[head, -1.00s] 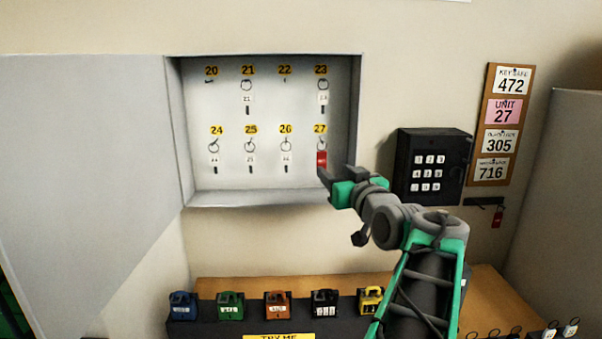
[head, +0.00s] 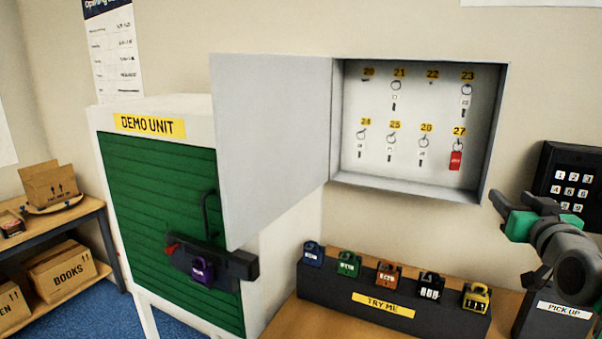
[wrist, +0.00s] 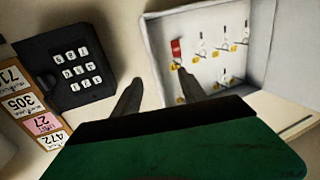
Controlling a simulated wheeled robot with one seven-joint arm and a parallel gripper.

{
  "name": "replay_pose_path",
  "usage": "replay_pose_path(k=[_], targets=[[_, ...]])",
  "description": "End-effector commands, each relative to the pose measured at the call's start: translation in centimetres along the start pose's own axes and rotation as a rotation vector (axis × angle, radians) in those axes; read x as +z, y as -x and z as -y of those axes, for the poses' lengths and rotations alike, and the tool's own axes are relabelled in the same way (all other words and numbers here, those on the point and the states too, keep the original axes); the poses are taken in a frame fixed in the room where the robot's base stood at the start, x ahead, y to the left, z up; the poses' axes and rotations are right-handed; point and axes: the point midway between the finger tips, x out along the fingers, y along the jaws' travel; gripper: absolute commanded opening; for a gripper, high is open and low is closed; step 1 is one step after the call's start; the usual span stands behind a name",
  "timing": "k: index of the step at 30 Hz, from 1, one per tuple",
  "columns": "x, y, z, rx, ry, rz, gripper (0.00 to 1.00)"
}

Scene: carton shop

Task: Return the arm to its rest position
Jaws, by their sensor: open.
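My gripper (head: 516,205) is at the right of the head view, in front of the wall between the key cabinet (head: 400,190) and the black keypad box (head: 572,182). In the wrist view its two fingers (wrist: 158,92) are spread apart with nothing between them. The red-tagged key (head: 456,158) hangs on the hook under number 27 in the open cabinet. It also shows in the wrist view (wrist: 177,48), apart from the fingers.
The cabinet door (head: 270,140) stands open to the left. Below, a black stand (head: 345,292) holds several coloured padlocks. A white demo unit with a green shutter (head: 150,220) stands at left. A pick-up box (head: 560,312) is below my arm.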

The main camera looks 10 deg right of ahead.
Motion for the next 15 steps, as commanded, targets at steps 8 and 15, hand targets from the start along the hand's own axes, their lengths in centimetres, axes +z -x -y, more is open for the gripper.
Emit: replay_pose_path(k=[8,15], targets=[[3.2,-1.0,4.1,-0.046,-0.012,0.112,0.50],[7.8,-1.1,10.0,-0.111,-0.015,0.274,0.50]])
